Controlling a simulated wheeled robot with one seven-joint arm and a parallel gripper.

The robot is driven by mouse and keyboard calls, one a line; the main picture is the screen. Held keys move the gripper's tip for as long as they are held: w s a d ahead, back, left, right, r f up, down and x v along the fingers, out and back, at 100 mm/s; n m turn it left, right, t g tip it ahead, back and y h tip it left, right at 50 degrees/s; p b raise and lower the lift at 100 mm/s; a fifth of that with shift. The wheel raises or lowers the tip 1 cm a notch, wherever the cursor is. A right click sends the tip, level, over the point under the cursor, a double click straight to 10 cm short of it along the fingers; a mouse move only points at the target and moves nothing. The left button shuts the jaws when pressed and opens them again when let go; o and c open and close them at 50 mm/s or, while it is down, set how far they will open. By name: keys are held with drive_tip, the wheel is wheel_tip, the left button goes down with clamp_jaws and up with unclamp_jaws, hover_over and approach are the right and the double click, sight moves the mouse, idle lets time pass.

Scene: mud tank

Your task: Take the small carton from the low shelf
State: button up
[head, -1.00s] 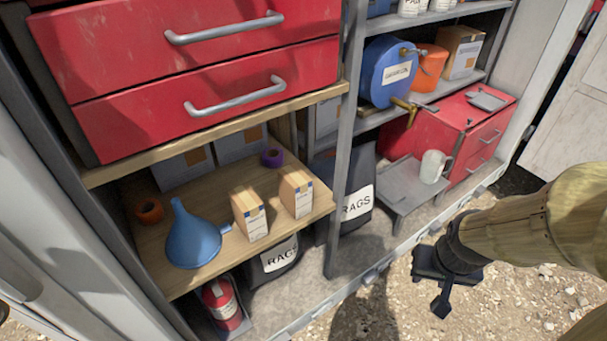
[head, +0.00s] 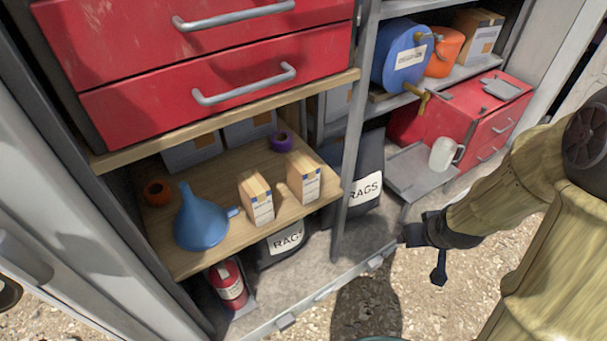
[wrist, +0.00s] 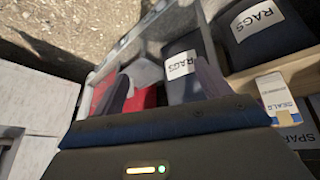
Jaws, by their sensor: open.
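Two small cardboard cartons stand upright on the low wooden shelf (head: 215,240): a left carton (head: 257,200) and a right carton (head: 303,179), each with a white label and blue marks. I cannot tell which one the task means. My gripper (head: 412,235) is right of the shelf, outside the cabinet, apart from both cartons. In the wrist view my gripper (wrist: 163,85) has its two dark fingers spread with nothing held between them. One labelled carton (wrist: 273,90) shows at the right of that view, beyond the right finger.
A blue funnel (head: 201,222), an orange roll (head: 158,192) and a purple roll (head: 281,141) share the shelf. A grey upright post (head: 354,140) stands between shelf and gripper. Rags bags (head: 366,185) and a fire extinguisher (head: 228,283) sit lower. Red drawers (head: 220,90) overhang the shelf.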

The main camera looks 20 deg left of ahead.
drive_tip(key=w+a+f+n+t+y+p, duration=0.25)
drive_tip(key=w+a+n+y, duration=0.2)
drive_tip(key=a, duration=0.35)
drive_tip(key=n+t+y+p, duration=0.2)
drive_tip(key=t+y, duration=0.2)
drive_tip(key=y, duration=0.5)
approach(313, 177)
drive_tip(key=v, duration=0.3)
drive_tip(key=shift+s+r, duration=0.1)
drive_tip(key=shift+r, duration=0.1)
drive_tip(key=shift+b, duration=0.3)
drive_tip(key=b+x, duration=0.5)
drive_tip(key=x, duration=0.6)
drive_tip(key=shift+a, duration=0.1)
drive_tip(key=shift+w+a+f, duration=0.2)
drive_tip(key=shift+w+a, duration=0.15)
drive_tip(key=shift+w, duration=0.05)
